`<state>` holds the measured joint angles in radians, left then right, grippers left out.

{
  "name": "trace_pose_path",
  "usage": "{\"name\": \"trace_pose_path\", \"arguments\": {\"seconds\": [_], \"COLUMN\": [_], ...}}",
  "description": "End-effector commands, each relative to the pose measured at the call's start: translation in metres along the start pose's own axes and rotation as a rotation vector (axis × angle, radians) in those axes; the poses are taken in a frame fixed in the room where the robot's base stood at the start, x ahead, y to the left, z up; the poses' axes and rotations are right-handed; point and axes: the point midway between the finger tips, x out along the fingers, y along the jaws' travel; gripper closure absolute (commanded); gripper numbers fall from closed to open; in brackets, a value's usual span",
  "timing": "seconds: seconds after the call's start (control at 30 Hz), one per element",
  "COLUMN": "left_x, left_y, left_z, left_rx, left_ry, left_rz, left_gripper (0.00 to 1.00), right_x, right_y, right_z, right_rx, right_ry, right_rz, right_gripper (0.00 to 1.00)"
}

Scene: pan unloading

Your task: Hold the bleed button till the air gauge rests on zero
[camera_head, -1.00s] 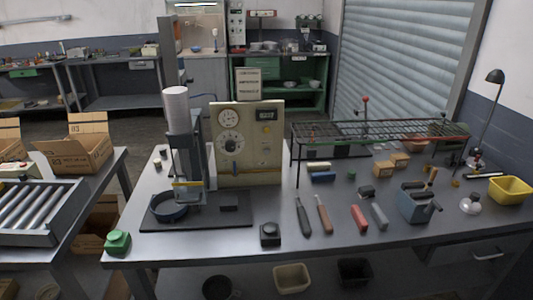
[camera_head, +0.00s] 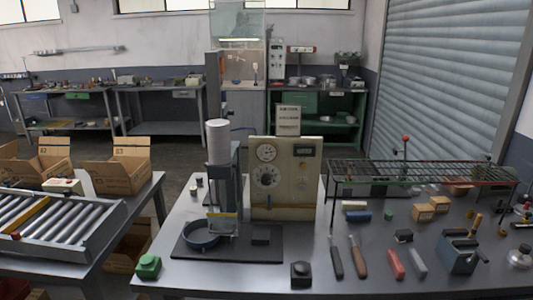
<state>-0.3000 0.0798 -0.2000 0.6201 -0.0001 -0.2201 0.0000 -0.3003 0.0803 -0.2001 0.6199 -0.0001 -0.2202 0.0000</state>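The beige control panel (camera_head: 289,205) stands upright at the back of the steel bench. It carries a white round air gauge (camera_head: 266,153) at its upper left, a larger dial (camera_head: 266,175) below and a small dark display (camera_head: 304,151). The gauge needle is too small to read. A black button box (camera_head: 301,273) sits at the front edge of the bench, and a green button box (camera_head: 148,266) sits at its front left corner. I cannot tell which control is the bleed button. Neither of my grippers is in view.
A press with a pale cylinder (camera_head: 218,138) and a dark ring (camera_head: 202,236) stands left of the panel. A wire rack (camera_head: 420,174) is at the right. Several hand tools lie in front of it, including a brown-handled one (camera_head: 358,257). A roller conveyor (camera_head: 60,224) is at the left.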

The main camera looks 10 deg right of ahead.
Motion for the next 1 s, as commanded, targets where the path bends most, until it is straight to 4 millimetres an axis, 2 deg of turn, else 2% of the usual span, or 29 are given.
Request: {"name": "trace_pose_path", "arguments": {"seconds": [0.13, 0.23, 1.0], "left_x": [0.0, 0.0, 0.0], "left_y": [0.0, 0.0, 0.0], "left_z": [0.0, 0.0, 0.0], "left_rx": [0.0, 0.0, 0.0], "left_ry": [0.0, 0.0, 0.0], "left_rz": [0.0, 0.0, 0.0], "left_gripper": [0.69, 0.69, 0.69], "right_x": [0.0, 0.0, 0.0], "right_y": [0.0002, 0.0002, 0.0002], "right_z": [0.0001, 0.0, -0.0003], "right_rx": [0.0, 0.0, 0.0], "right_ry": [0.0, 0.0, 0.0], "right_rz": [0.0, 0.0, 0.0], "right_gripper": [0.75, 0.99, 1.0]}}
